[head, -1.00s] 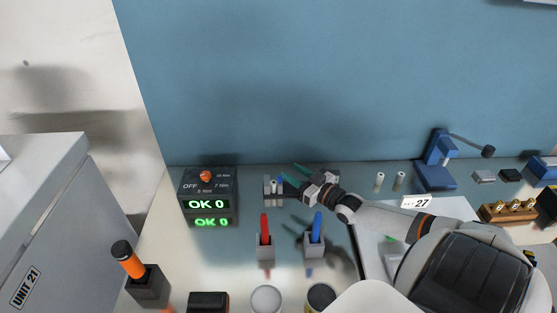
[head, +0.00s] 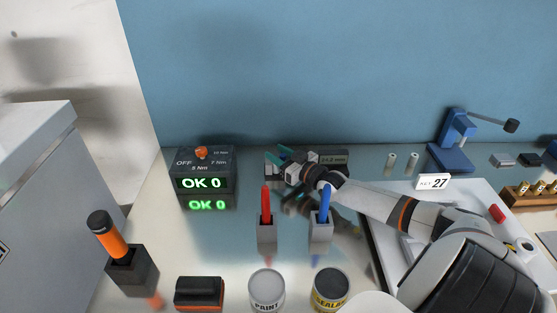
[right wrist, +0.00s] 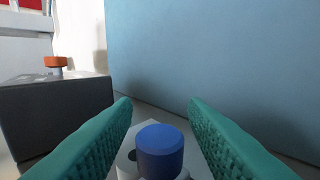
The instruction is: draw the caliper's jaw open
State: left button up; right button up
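A gauge with a grey display (head: 333,159), which I take for the caliper, lies against the back wall. My right arm covers much of its middle. A grey end block (head: 272,166) shows left of the gripper; I cannot tell the jaw's opening. My right gripper (head: 281,154) reaches over it. In the right wrist view, its teal fingers (right wrist: 160,128) are apart, on either side of a blue round knob (right wrist: 160,150) on a pale block. Gaps show between the knob and both fingers. My left gripper is out of view.
A torque box (head: 204,172) reading OK 0 stands left of the gripper. Red (head: 266,210) and blue (head: 322,212) pens stand upright in holders in front. A white tray (head: 385,258) lies under my right arm. Paint (head: 267,290) and sealant (head: 331,290) cans stand nearer.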

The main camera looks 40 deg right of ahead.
jog(key=shift+w, duration=0.1)
jog(key=shift+c, duration=0.4)
grip_shut()
jog(key=s+d, duration=0.2)
jog(key=d, duration=0.1)
jog(key=shift+s, duration=0.3)
jog(key=shift+w, duration=0.1)
jog(key=shift+c, duration=1)
grip_release()
jog(key=shift+o, duration=1.4)
jog(key=shift+s+d, duration=0.1)
jog(key=shift+s, duration=0.1)
